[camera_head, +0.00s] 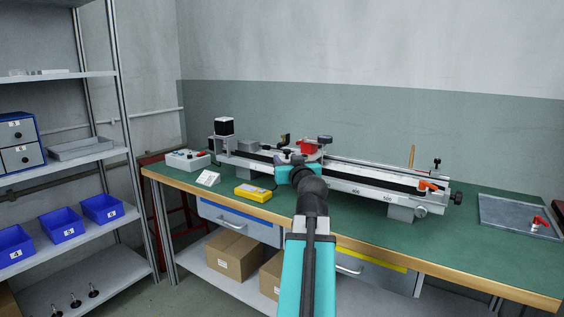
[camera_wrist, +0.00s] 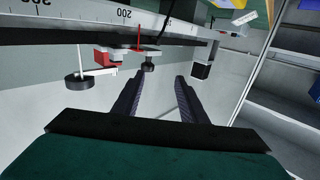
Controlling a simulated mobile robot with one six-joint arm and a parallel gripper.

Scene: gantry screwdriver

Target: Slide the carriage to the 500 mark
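The gantry rail (camera_head: 345,182) runs along the bench, with a number scale on its front. The numbers near its right end are small and hard to read; they look like 400 and 500. A red carriage (camera_head: 311,148) with a dark knob (camera_head: 324,138) sits left of them. In the wrist view the red part (camera_wrist: 108,60) is near the 200 mark (camera_wrist: 123,14), with a black knob (camera_wrist: 80,82) on a post. My gripper (camera_wrist: 160,76) is open. A smaller black knob (camera_wrist: 148,66) shows near its fingertips; I cannot tell whether they touch. My wrist hides the fingers in the head view.
An orange lever (camera_head: 428,186) and a black end knob (camera_head: 456,198) are at the rail's right end. A black block (camera_head: 224,127) stands at its left. A yellow box (camera_head: 252,193) lies in front. The green bench (camera_head: 470,240) is clear at front right.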

